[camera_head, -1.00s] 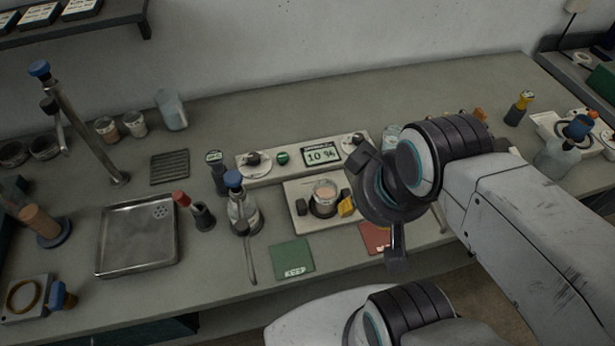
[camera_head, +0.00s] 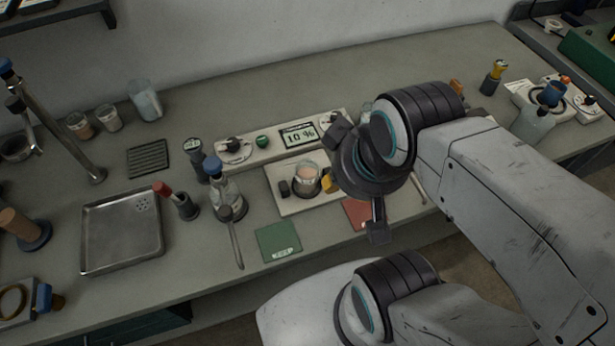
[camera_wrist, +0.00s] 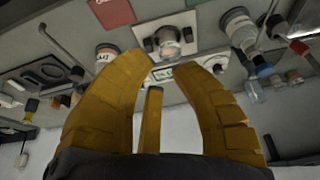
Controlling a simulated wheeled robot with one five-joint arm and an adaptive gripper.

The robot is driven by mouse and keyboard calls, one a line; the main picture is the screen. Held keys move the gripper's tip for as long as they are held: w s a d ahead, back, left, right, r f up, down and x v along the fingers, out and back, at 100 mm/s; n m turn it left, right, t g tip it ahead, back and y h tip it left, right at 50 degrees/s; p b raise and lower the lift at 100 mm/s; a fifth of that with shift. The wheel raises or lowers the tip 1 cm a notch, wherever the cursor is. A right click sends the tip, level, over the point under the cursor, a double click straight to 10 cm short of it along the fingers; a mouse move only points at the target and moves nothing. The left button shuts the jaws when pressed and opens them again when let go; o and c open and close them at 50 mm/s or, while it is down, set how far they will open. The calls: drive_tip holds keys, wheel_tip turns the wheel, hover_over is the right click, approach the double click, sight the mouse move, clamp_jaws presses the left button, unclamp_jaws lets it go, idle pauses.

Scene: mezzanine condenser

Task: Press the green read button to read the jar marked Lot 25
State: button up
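The green button (camera_head: 262,141) sits on the long white panel (camera_head: 232,157) between a dark dial and the display (camera_head: 298,134), which reads 10 %. A jar with pinkish contents (camera_head: 307,176) stands in the dark holder on the white plate (camera_head: 286,204) in front of the panel. I cannot read Lot 25 on any jar. A labelled jar (camera_wrist: 105,52) shows beside my left finger in the wrist view. My gripper (camera_wrist: 160,60) is open and empty, its yellow fingers apart, with the panel seen beyond them. In the head view it is mostly hidden by my wrist, right of the plate.
A flask with a blue cap (camera_head: 227,188) stands left of the plate. A green KEEP card (camera_head: 278,241) and a red card (camera_head: 358,214) lie in front. A metal tray (camera_head: 122,262) is at left. The counter behind the panel is largely clear.

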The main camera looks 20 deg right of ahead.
clamp_jaws()
idle(1.2)
